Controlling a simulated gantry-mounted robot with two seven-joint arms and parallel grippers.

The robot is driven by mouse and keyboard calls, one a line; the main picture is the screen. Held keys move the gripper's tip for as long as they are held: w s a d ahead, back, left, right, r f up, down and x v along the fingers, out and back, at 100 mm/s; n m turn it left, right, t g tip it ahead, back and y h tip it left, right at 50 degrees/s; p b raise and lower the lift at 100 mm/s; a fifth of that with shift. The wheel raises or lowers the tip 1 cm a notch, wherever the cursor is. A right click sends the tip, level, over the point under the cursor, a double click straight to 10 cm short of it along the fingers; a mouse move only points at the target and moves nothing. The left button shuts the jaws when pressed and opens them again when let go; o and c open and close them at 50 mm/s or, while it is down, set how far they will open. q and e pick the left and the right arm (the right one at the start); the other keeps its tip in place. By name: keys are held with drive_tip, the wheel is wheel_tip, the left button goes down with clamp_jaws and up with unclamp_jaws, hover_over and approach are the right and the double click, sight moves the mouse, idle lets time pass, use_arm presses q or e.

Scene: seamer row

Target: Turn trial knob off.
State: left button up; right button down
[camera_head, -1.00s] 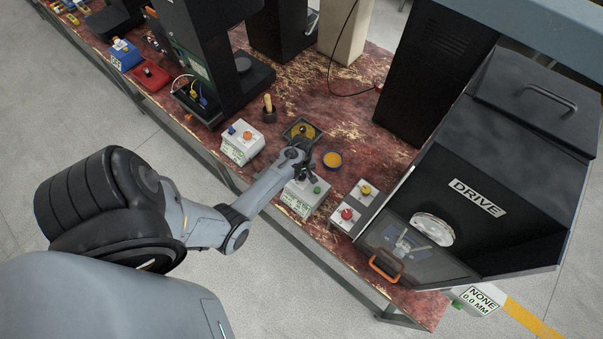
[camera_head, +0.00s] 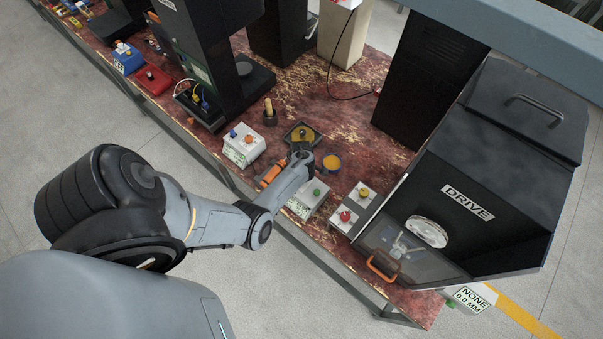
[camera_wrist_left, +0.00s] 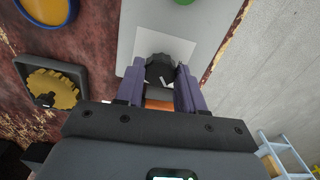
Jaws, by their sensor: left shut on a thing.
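The trial knob is a black ribbed knob (camera_wrist_left: 160,69) on a white plate of a light grey control box (camera_wrist_left: 190,30). In the left wrist view my left gripper (camera_wrist_left: 161,78) has its two purple fingers on either side of the knob, shut on it. A short white mark shows on the knob's near side. In the head view the box (camera_head: 314,197) shows with its green button (camera_head: 317,192), and my left wrist covers the knob. My right gripper is not in view.
A blue-rimmed yellow dish (camera_head: 331,162) and a dark tray with a yellow gear (camera_head: 302,133) lie behind the box. A box with red and yellow buttons (camera_head: 352,207) stands to its right, then the black DRIVE machine (camera_head: 480,150).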

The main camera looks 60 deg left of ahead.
use_arm(q)
drive_tip(key=n, duration=0.4)
drive_tip(key=shift+n, duration=0.3)
drive_tip(key=n+b, duration=0.1)
drive_tip(key=n, duration=0.3)
drive_tip(key=shift+n+b, duration=0.55)
drive_tip(key=shift+n, duration=0.25)
drive_tip(key=o, duration=1)
